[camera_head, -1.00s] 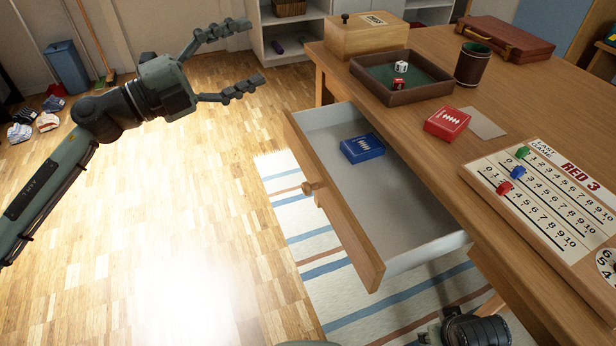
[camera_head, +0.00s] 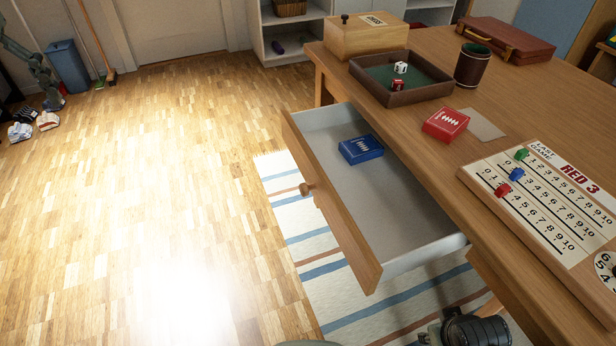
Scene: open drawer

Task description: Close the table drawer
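The table drawer (camera_head: 345,228) stands pulled out from the wooden table (camera_head: 440,167), with its round wooden knob (camera_head: 306,189) on the front panel facing left. A blue card box (camera_head: 361,149) lies inside the drawer. Part of my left arm shows at the far left edge, well away from the drawer; whether its gripper fingers are there cannot be made out. Part of my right arm shows at the bottom, below the drawer's near end; its gripper is not visible.
On the table are a dice tray (camera_head: 426,94), a leather cup (camera_head: 473,65), a red card box (camera_head: 445,124) and a scoreboard (camera_head: 545,200). A striped rug (camera_head: 310,245) lies under the drawer. The floor left of the drawer is clear.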

